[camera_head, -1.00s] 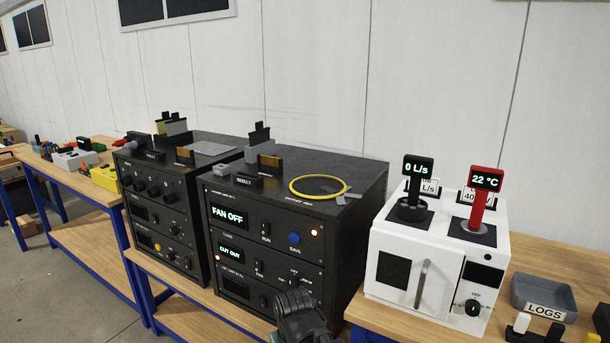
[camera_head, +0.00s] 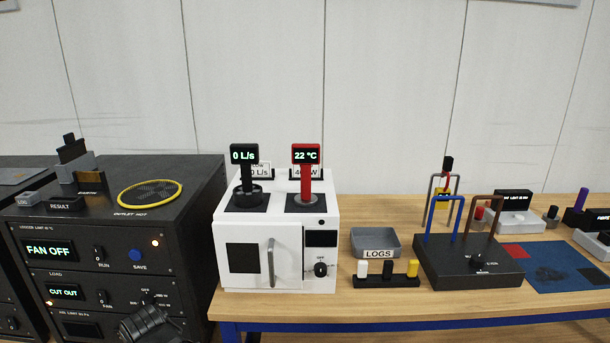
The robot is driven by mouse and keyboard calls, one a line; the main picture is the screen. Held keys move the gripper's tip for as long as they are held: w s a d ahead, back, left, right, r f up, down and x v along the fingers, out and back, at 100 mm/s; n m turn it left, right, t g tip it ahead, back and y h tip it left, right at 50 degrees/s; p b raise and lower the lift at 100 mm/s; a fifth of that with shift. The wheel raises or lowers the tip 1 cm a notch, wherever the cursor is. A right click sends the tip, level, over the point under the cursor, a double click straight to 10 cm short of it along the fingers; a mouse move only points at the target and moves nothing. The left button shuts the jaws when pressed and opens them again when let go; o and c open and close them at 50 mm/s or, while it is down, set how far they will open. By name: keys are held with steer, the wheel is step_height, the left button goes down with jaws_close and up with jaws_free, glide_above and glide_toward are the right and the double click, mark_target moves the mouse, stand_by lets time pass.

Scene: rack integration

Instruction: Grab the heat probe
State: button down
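The heat probe appears to be the red handheld probe (camera_head: 305,181) with a display reading 22 °C. It stands upright on a black pad on top of the white box (camera_head: 262,262). A black probe (camera_head: 244,176) reading 0 L/s stands to its left on another black pad. A dark, ribbed part of my arm (camera_head: 148,326) shows at the bottom, in front of the black rack unit. My gripper's fingers cannot be made out, so whether it is open or shut cannot be told.
The black rack unit (camera_head: 110,240) with a yellow ring (camera_head: 150,193) on top stands left of the white box. Right of it are a grey LOGS tray (camera_head: 375,243), a row of pegs (camera_head: 387,278) and a dark stand with coloured hoops (camera_head: 470,262). The bench front (camera_head: 300,305) is clear.

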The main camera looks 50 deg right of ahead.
stand_by(0.4)
jaws_free()
stand_by(0.4)
